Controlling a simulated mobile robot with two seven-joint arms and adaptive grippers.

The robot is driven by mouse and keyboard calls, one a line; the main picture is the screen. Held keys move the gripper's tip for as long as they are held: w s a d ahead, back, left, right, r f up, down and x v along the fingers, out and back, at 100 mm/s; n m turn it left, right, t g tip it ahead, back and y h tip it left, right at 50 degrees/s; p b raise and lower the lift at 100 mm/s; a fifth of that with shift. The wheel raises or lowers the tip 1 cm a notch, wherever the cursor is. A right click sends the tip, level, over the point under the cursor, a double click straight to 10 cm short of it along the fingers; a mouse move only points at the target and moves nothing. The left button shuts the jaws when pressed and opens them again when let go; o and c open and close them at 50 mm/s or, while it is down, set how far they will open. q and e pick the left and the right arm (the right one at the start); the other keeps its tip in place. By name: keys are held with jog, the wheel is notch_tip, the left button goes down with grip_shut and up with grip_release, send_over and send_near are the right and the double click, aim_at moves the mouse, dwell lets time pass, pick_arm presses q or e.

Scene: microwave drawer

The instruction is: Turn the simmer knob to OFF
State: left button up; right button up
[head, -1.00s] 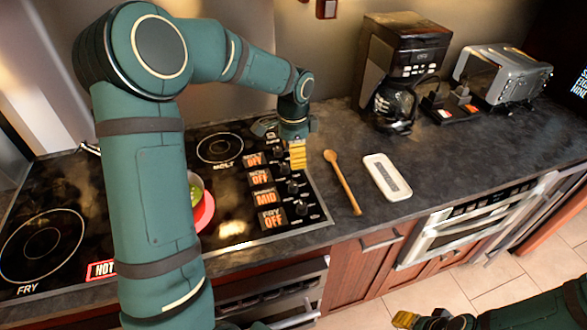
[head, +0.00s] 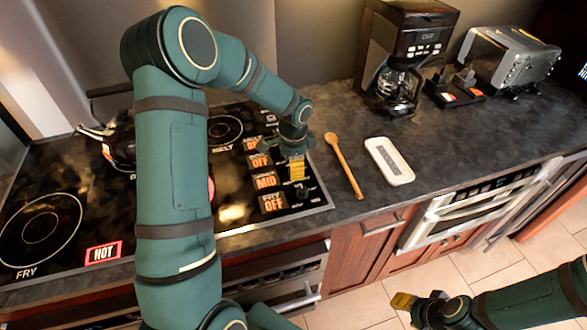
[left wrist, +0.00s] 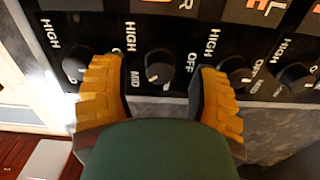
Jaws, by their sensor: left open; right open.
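The cooktop has a column of orange readouts with black knobs along its right side. One readout (head: 265,181) shows MID; the word above it is too small to read. My left gripper (head: 297,166) is over the knob beside that readout and hides it in the head view. In the left wrist view my left gripper's yellow fingers are open, one on each side of a black knob (left wrist: 158,63). Whether they touch it I cannot tell. Other knobs (left wrist: 75,63) lie outside the fingers. My right gripper (head: 404,301) is open and empty, low in front of the counter.
The FRY readout (head: 272,203) shows OFF, nearer the cooktop's front edge. A wooden spoon (head: 344,165) and a white tray (head: 402,172) lie to the right. A coffee maker (head: 408,50) and toaster (head: 508,60) stand behind. A HOT sign (head: 103,252) is lit at left.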

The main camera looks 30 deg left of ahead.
pick_arm(q)
jog(key=shift+f, duration=0.7)
jog(key=shift+c, duration=0.4)
grip_shut()
